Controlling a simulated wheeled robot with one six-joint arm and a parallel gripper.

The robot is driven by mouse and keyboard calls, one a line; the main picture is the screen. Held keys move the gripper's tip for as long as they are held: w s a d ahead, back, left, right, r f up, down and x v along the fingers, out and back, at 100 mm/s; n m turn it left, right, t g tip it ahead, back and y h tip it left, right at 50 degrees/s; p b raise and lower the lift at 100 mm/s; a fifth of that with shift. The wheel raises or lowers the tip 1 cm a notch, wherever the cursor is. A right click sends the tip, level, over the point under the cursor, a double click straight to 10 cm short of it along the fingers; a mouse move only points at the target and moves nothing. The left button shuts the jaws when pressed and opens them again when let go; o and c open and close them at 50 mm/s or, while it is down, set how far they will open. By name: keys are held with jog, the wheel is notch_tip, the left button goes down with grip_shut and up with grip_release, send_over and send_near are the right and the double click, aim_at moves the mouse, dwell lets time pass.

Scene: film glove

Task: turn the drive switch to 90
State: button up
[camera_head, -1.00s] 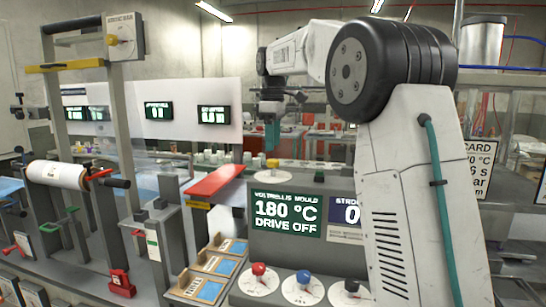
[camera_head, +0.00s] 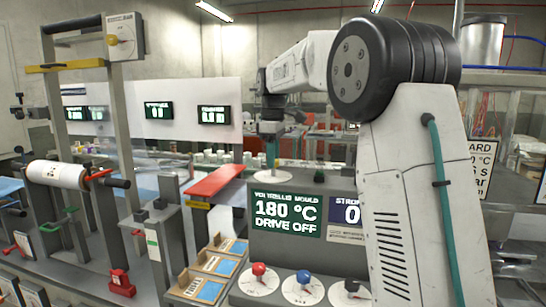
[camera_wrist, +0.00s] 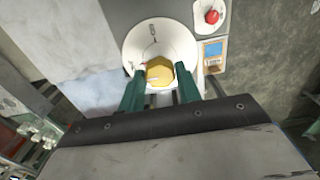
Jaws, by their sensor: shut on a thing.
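The yellow knob (camera_wrist: 159,74) sits on a round white dial (camera_wrist: 138,42) with small marks, seen in the wrist view. I take it as the drive switch; its marks are too small to read. My gripper (camera_wrist: 160,67) has its green fingers on either side of the knob and is shut on it. In the head view my gripper (camera_head: 271,153) points down at the dial (camera_head: 257,163) on top of the console, and its fingers hide the knob. The console display (camera_head: 287,213) reads 180 °C and DRIVE OFF.
Red (camera_head: 259,269), blue (camera_head: 303,277) and black (camera_head: 351,286) knobs stand on white dials at the console's front. A red plate (camera_head: 216,180) juts out left of the console. An open tray (camera_head: 196,272) with blue-and-white pieces lies below it.

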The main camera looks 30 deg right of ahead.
jog(key=shift+m, duration=0.4)
jog(key=m, duration=0.3)
jog(key=shift+m, duration=0.3)
jog(key=m, duration=0.4)
jog(key=shift+m, duration=0.3)
jog(key=m, duration=0.4)
jog(key=shift+m, duration=2.5)
jog(key=o, duration=1)
jog(key=shift+c, duration=0.2)
